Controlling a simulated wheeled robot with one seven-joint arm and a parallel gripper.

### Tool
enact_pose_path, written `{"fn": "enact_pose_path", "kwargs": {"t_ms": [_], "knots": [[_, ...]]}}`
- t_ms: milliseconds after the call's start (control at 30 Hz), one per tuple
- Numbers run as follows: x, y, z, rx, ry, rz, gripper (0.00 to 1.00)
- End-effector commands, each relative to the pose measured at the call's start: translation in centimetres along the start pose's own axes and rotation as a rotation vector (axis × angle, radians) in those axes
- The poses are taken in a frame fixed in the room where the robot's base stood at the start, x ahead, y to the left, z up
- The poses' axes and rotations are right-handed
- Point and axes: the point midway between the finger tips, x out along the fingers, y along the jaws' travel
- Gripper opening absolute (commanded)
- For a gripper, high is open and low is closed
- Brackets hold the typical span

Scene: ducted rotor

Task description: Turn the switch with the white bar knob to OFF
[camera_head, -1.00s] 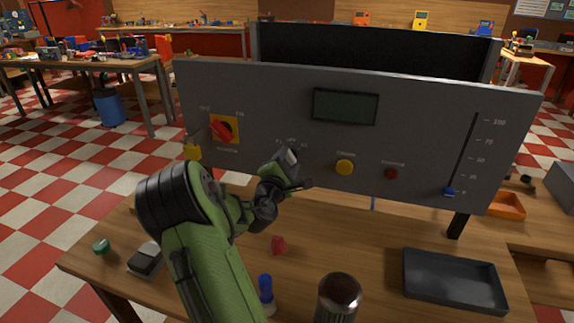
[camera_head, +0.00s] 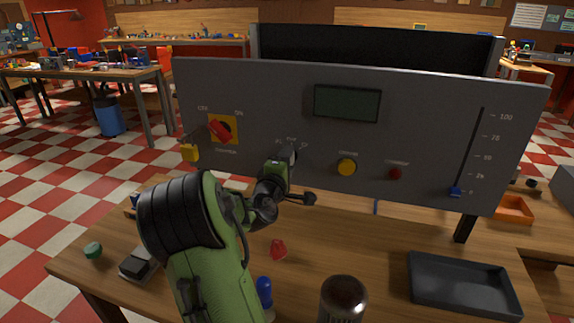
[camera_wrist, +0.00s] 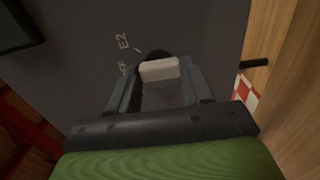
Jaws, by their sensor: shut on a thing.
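The white bar knob (camera_wrist: 160,70) shows in the wrist view, standing out from the grey panel (camera_head: 430,130) over a dark round base. My gripper (camera_wrist: 161,74) has one finger on each side of the knob and is shut on it. The bar runs roughly across from finger to finger in the wrist view. Panel lettering, partly readable as "E2" and "FF", lies to the left of the knob there. In the head view my gripper (camera_head: 288,158) is at the lower middle of the panel and hides the knob. "OFF" lettering seems to show just above it.
A red rotary switch on a yellow plate (camera_head: 232,129) with a yellow padlock (camera_head: 189,153) is at left. A yellow button (camera_head: 347,167), a red button (camera_head: 395,173) and a blue slider (camera_head: 455,191) are at right. A dark tray (camera_head: 462,287) and loose items lie on the bench.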

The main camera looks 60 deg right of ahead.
Motion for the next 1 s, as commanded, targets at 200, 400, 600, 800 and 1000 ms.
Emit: {"fn": "enact_pose_path", "kwargs": {"t_ms": [200,400,600,800,1000], "knots": [[0.0,-0.1,0.1,0.005,-0.002,-0.004,0.18],[0.0,-0.1,0.1,0.003,-0.002,-0.005,0.52],[0.0,-0.1,0.0,0.003,-0.001,-0.003,0.74],[0.0,-0.1,0.0,0.003,-0.001,-0.002,0.74],[-2.9,-0.2,-0.2,0.003,0.005,-0.004,0.74]]}}
